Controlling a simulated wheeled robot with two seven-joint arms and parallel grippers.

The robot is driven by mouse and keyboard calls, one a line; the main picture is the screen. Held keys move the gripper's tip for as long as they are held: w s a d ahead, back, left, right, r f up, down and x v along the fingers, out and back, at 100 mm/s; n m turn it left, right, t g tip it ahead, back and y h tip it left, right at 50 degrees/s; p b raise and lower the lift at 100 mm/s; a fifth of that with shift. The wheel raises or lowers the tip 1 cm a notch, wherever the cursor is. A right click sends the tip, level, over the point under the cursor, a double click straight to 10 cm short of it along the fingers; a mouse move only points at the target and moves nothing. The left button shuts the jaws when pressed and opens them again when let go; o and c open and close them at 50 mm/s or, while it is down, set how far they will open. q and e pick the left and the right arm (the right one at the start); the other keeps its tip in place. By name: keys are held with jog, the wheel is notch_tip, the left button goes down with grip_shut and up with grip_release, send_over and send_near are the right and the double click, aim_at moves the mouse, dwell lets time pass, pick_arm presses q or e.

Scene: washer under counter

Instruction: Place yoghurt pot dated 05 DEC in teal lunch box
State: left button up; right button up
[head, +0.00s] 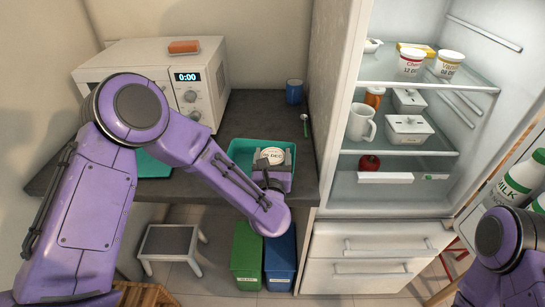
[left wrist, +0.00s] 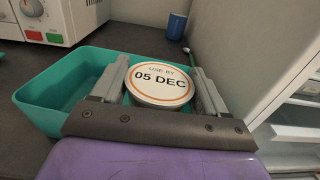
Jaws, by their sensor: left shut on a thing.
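The yoghurt pot (left wrist: 160,87) has a white lid with an orange ring and reads "USE BY 05 DEC". It also shows in the head view (head: 273,155). My left gripper (left wrist: 163,80) is shut on the pot, one finger on each side. The teal lunch box (head: 240,146) stands open on the dark counter, and the pot is over or in its right part; its height above the box floor is hidden. In the left wrist view the box (left wrist: 45,110) looks empty to the left. My right arm is at the lower right, its gripper out of view.
A microwave (head: 148,75) with an orange-brown block on top stands behind left. The open fridge (head: 400,168) at right holds other pots, a mug and containers.

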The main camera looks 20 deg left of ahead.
pick_arm(q)
jog(key=shift+f, duration=0.2)
jog(key=o, duration=1.1)
jog(key=shift+r, duration=0.1)
